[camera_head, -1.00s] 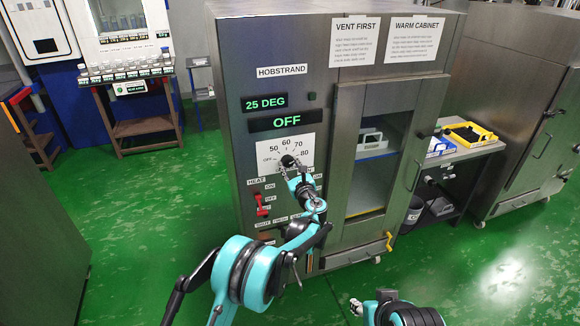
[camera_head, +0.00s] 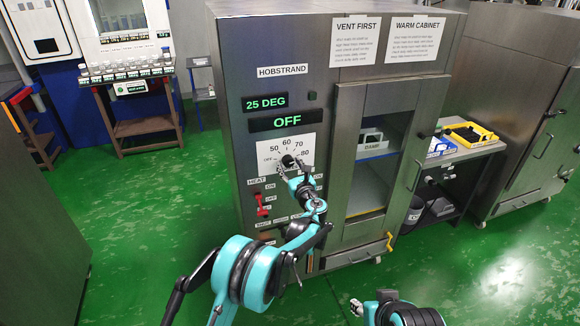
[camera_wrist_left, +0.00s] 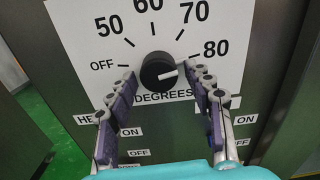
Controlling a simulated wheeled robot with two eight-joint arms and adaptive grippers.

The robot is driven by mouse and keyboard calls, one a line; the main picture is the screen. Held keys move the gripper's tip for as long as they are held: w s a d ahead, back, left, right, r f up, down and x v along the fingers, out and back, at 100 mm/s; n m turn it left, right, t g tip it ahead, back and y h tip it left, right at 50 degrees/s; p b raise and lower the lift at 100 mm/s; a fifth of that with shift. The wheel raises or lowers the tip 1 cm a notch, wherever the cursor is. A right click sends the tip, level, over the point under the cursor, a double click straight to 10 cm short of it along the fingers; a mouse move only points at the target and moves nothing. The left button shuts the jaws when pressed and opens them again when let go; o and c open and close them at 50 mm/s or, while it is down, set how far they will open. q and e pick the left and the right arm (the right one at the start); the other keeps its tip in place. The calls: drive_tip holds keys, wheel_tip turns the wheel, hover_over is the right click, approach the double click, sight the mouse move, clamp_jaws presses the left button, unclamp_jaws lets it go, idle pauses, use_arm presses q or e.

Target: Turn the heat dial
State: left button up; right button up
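The heat dial is a round black knob (camera_wrist_left: 159,71) on a white scale plate (camera_wrist_left: 100,14) marked OFF, 50, 60, 70, 80 and DEGREES. In the head view the dial (camera_head: 288,160) sits on the front panel of the steel cabinet. My left gripper (camera_wrist_left: 162,76) is open, its fingers apart on either side of the knob's lower half with visible gaps. My right gripper (camera_head: 371,301) is low at the bottom of the head view, away from the panel; its finger state is unclear.
Displays above the dial read 25 DEG (camera_head: 265,103) and OFF (camera_head: 287,121). A red switch (camera_head: 263,204) is below left of the dial. The cabinet's glazed door (camera_head: 349,110) with a handle is on the right. Green floor (camera_head: 150,220) is clear on the left.

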use_arm(q)
drive_tip(key=v, duration=1.2)
idle(0.3)
